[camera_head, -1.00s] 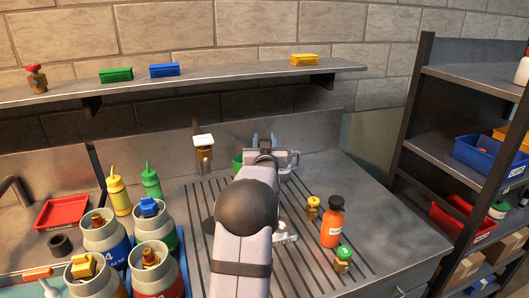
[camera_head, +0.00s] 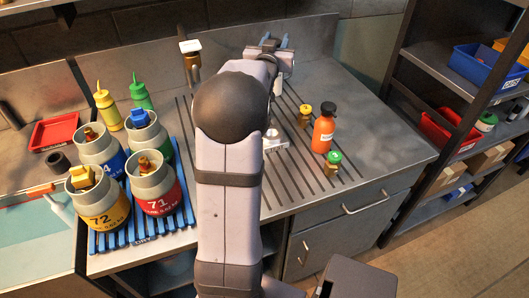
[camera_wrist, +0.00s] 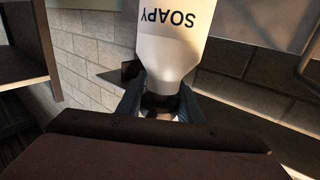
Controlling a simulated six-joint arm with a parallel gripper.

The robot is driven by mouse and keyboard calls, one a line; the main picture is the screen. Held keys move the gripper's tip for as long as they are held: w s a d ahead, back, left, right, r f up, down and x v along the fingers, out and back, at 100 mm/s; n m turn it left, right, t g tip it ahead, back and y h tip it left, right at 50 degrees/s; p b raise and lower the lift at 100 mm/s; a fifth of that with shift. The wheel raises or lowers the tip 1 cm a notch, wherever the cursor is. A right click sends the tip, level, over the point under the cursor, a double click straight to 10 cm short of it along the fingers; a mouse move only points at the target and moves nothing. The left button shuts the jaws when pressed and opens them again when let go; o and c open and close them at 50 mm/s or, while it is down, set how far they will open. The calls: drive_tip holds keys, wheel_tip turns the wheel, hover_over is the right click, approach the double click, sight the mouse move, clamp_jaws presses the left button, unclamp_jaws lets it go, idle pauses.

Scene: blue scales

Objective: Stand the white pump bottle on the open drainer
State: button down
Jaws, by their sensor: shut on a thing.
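The white pump bottle (camera_wrist: 178,45) shows in the wrist view with its "SOAPY" label upside down in the picture. My gripper (camera_wrist: 158,100) is shut on its narrow neck, one jaw on each side. In the head view my gripper (camera_head: 270,42) is at the back of the counter, facing away.
An orange bottle (camera_head: 323,134), a yellow-topped item (camera_head: 304,114) and a green-topped item (camera_head: 333,160) stand on the drainer's right side. Several cylinders, one red-banded (camera_head: 158,200), fill a blue rack (camera_head: 140,236) at left. The counter's far right (camera_head: 385,145) is clear.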

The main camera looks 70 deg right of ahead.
drive_tip(key=s+a+f+m+g+y+p, duration=0.1)
drive_tip(key=s+a+f+m+g+p, duration=0.1)
drive_tip(key=s+a+f+m+g, duration=0.4)
drive_tip(key=s+a+f+m+g+p, duration=0.1)
drive_tip(key=s+a+f+g+p, duration=0.3)
drive_tip(key=s+a, duration=0.45)
drive_tip(key=s+a+g+p, duration=0.2)
drive_tip(key=s+a+p, duration=0.15)
drive_tip(key=a, duration=0.25)
drive_tip(key=w+a+r+t+p, duration=0.2)
drive_tip(key=w+a+r+p, duration=0.1)
drive_tip(key=w+r+p, duration=0.4)
wheel_tip(320, 180, down, 7)
drive_tip(key=s, duration=0.1)
drive_tip(key=shift+r+n+h+p, duration=0.15)
drive_tip(key=shift+n+h+p, duration=0.15)
drive_tip(key=shift+n+p, duration=0.15)
drive_tip(key=shift+s+a, duration=0.1)
drive_tip(key=shift+f+p, duration=0.35)
drive_tip(key=shift+f, duration=1.65)
drive_tip(key=c, duration=1.2)
unclamp_jaws()
